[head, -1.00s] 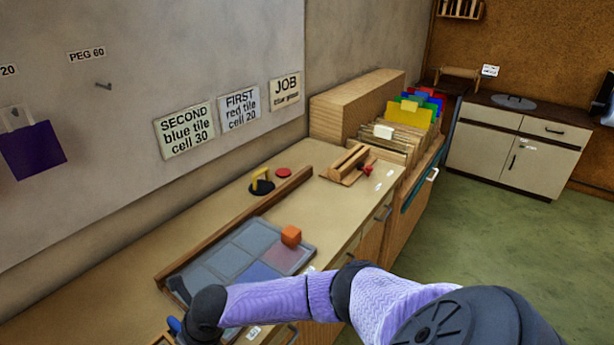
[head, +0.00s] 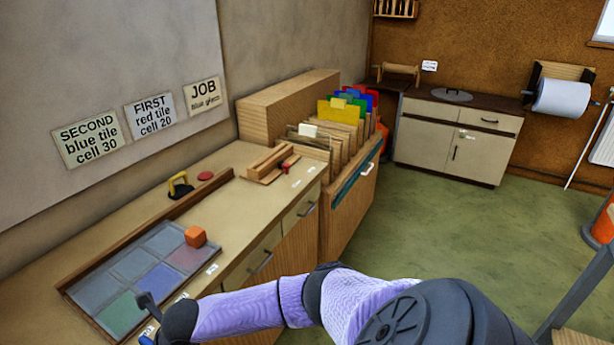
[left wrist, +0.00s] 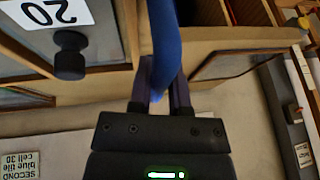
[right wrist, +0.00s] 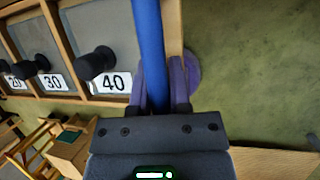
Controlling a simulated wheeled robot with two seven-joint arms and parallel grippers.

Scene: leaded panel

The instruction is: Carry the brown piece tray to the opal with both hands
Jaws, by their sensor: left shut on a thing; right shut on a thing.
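The brown piece tray (right wrist: 173,35) shows only in part, close up in the wrist views. It has wooden dividers, grey cells with black knobs, and number labels such as 40. A blue handle of the tray (right wrist: 149,45) is between the jaws of my right gripper (right wrist: 165,100), which is shut on it. Another blue handle (left wrist: 165,40) is between the jaws of my left gripper (left wrist: 160,95), also shut. In the head view, my right arm crosses the bottom, with a bit of blue at its end; my left gripper is out of that view. I cannot tell which thing is the opal.
The bench holds a grey celled panel (head: 135,265) with an orange block (head: 195,237), a black-and-yellow tool (head: 180,185) and a red disc (head: 205,176). A rack of coloured sheets (head: 340,108) stands beyond. Green floor (head: 430,225) is open to the right, before a white cabinet (head: 450,140).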

